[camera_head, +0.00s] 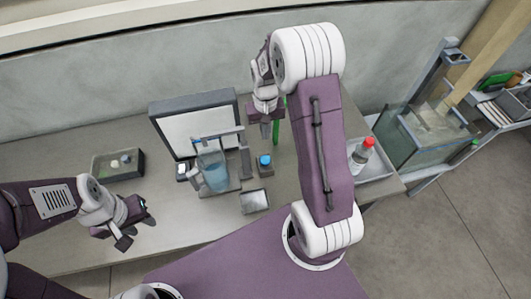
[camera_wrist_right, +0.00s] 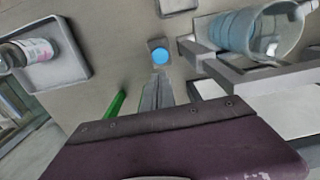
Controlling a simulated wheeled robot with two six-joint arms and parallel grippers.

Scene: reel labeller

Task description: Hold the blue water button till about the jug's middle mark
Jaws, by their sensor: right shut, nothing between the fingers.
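The clear jug (camera_head: 214,172) stands under the spout of the dispenser frame, with blue water in its lower part. It also shows in the right wrist view (camera_wrist_right: 262,32). I cannot make out its marks. The blue button (camera_head: 264,160) sits on a small dark block right of the jug; in the right wrist view the button (camera_wrist_right: 159,55) lies just beyond the fingertips. My right gripper (camera_head: 266,130) is shut and empty, pointing down near the button; a gap seems to show between them. My left gripper (camera_head: 136,226) is open and empty at the table's left front.
A white panel in a grey frame (camera_head: 155,110) stands behind the jug. A dark tray (camera_head: 100,176) with small items lies left. A small grey tray (camera_head: 254,201) lies in front of the button. A green rod (camera_wrist_right: 115,104) is beside my right fingers.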

